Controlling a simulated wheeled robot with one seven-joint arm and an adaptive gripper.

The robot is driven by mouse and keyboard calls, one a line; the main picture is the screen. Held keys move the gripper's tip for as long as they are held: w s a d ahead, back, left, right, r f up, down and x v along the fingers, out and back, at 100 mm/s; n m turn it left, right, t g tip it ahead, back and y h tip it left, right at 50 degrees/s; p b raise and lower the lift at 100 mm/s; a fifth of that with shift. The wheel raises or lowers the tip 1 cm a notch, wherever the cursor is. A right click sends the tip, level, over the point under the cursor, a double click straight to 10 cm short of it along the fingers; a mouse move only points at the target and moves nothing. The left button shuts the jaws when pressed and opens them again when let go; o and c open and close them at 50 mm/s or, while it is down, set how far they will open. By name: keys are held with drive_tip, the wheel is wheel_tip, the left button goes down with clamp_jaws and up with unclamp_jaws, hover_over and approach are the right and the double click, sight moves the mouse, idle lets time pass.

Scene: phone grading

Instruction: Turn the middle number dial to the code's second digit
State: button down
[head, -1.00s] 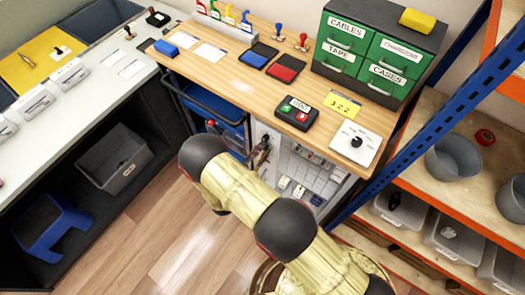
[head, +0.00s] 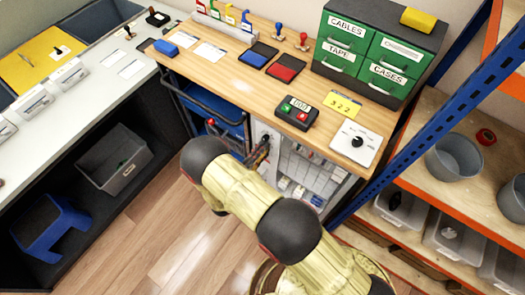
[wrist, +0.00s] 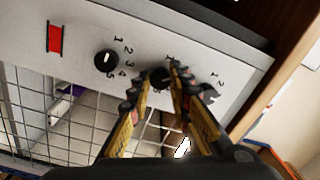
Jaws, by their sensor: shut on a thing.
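In the wrist view a pale panel (wrist: 75,20) carries a row of black dials. The right dial (wrist: 209,95) is partly covered by a finger. In the head view my gripper (head: 262,150) is at the cabinet front under the bench. A yellow card (head: 343,104) on the bench appears to read 3 2 2.
A red strip (wrist: 54,38) is at the panel's left, with a wire grid (wrist: 40,105) below. Blue-and-orange shelving (head: 430,115) stands at the right.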

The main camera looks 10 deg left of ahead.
drive_tip(key=c, duration=1.7)
unclamp_jaws()
drive_tip(key=shift+c, duration=0.2)
drive_tip(key=shift+o, duration=0.5)
drive_tip(key=shift+s, duration=0.1)
drive_tip(key=v, duration=1.1)
drive_tip(key=shift+s+a, duration=0.15)
drive_tip(key=shift+s, duration=0.15)
